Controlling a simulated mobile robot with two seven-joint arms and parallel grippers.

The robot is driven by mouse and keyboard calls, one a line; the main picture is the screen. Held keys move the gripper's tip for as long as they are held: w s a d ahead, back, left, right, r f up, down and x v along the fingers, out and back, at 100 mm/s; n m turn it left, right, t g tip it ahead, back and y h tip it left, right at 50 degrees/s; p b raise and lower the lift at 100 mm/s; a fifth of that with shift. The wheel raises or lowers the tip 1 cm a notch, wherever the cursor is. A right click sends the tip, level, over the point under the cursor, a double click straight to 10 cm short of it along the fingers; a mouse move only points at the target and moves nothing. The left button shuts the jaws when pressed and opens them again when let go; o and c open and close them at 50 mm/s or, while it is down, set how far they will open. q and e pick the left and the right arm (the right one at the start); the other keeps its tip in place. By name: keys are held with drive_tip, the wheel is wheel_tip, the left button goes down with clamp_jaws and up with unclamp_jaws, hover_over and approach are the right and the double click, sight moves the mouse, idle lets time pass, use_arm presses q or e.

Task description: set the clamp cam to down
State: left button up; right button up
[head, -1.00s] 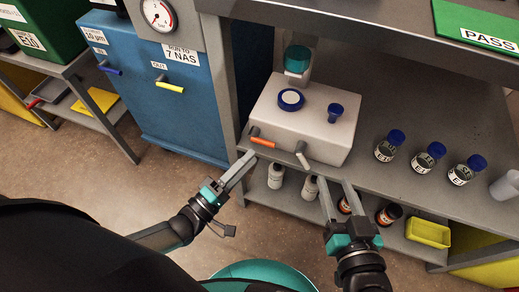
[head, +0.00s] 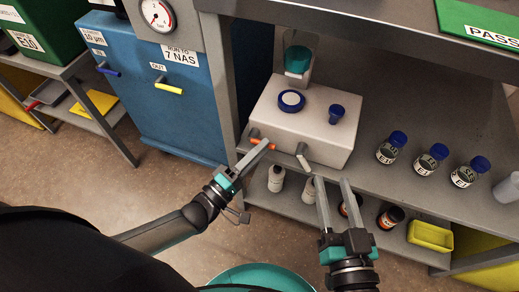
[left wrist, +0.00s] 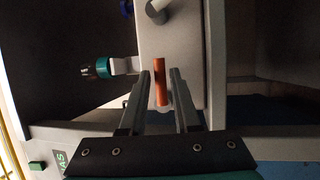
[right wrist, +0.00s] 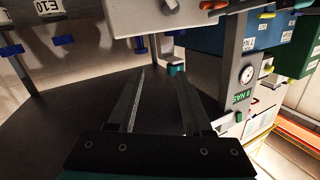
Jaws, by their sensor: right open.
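In the left wrist view the orange lever (left wrist: 160,80) shows between the fingers of my left gripper (left wrist: 160,90), with a gap on each side. My left gripper (head: 247,160) is open at the lever and partly covers it in the head view. My right gripper (head: 332,188) is open and empty, in front of the shelf; it also shows in the right wrist view (right wrist: 163,85).
A pale grey lever (head: 302,159) sits right of the orange one on the same box. Labelled jars (head: 432,158) stand to the right. Bottles and a yellow tray (head: 430,236) are on the shelf below. A blue cabinet (head: 150,90) stands left.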

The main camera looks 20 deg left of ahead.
use_arm(q)
clamp_jaws()
